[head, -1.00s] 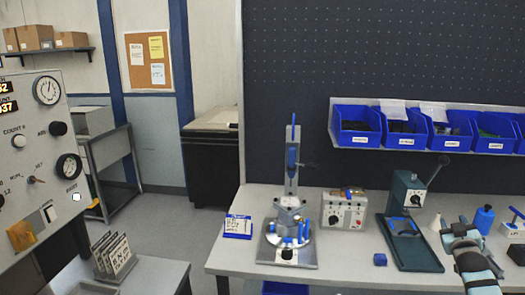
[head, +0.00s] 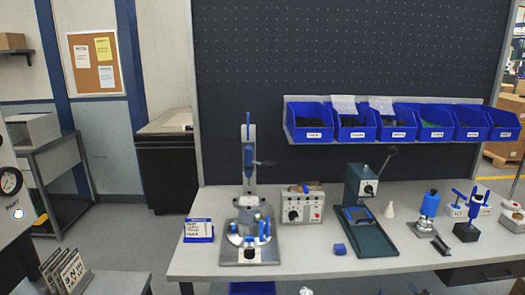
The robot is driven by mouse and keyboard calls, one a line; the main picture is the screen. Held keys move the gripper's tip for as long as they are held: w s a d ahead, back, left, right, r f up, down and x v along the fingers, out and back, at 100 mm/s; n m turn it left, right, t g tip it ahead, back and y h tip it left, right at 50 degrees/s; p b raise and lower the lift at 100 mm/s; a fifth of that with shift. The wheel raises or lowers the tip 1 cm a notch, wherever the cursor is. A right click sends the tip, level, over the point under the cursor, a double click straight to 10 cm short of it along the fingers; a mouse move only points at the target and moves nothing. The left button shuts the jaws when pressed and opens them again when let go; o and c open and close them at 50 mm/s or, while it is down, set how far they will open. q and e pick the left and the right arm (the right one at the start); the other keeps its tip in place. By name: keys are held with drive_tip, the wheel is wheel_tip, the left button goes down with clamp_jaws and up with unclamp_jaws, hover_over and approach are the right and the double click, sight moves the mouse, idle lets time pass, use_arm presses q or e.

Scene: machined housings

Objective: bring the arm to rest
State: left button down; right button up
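Neither of my grippers can be made out in the head view. The bench (head: 330,264) stands ahead with its tools on top. A press fixture (head: 249,240) with a round metal base and blue parts stands at its left. A dark green press (head: 365,215) with a lever stands at the middle. A grey metal block (head: 421,229) and a dark cylindrical piece (head: 440,245) lie to its right, near a blue bottle (head: 430,203). Small grey shapes at the bottom edge of the picture are too cut off to identify.
A control box (head: 302,207) and a small blue block (head: 340,249) sit on the bench. A blue-framed card (head: 199,230) is at its left end. Blue bins (head: 308,122) hang on the dark pegboard (head: 340,50). A panel with a dial (head: 10,181) stands at the left edge.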

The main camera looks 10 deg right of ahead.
drive_tip(key=s+a+f+g+y, duration=0.1)
drive_tip(key=s+a+f+g, duration=0.1)
drive_tip(key=s+a+f, duration=0.35)
drive_tip(key=s+a+f+g+y, duration=0.1)
drive_tip(key=s+a+f+y, duration=0.1)
drive_tip(key=s+a, duration=0.65)
drive_tip(key=s+a+f+g+y, duration=0.1)
drive_tip(key=s+a+f+g, duration=0.2)
drive_tip(key=s, duration=0.8)
drive_tip(key=a+r+m+t+p, duration=0.2)
drive_tip(key=a+m+p, duration=0.1)
drive_tip(key=a, duration=1)
drive_tip(key=shift+w+a+r+m, duration=0.3)
drive_tip(key=shift+r+m, duration=0.1)
drive_tip(key=shift+m, duration=0.3)
